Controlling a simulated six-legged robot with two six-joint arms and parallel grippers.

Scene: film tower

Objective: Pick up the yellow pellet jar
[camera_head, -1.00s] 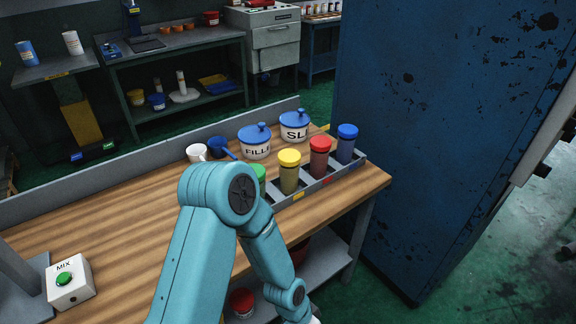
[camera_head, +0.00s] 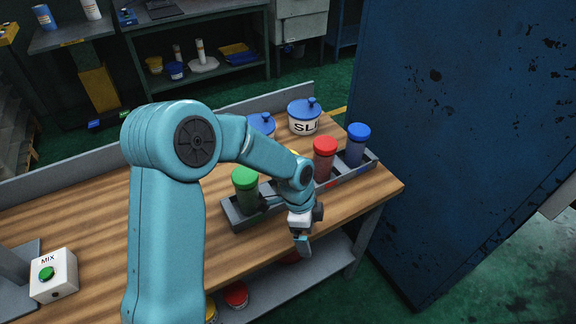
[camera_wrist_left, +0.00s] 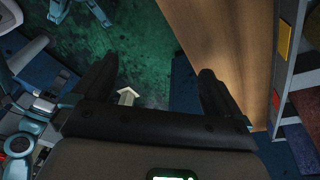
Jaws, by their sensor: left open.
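The yellow pellet jar (camera_head: 294,153) is almost fully hidden behind my left forearm in the head view; only a sliver of its yellow lid shows. It stands in the grey rack (camera_head: 233,216) between the green jar (camera_head: 246,190) and the red jar (camera_head: 323,162). My left gripper (camera_head: 304,246) is near the table's front edge, on the near side of the rack. In the left wrist view my left gripper (camera_wrist_left: 155,78) is open with nothing between its fingers. A yellow label (camera_wrist_left: 285,39) on the rack front shows there at right. My right gripper is not in view.
A blue jar (camera_head: 357,146) stands at the rack's right end. Lidded pots (camera_head: 304,118) stand behind the rack. A large blue panel (camera_head: 430,150) rises right of the table. The MIX button box (camera_head: 54,276) is at left.

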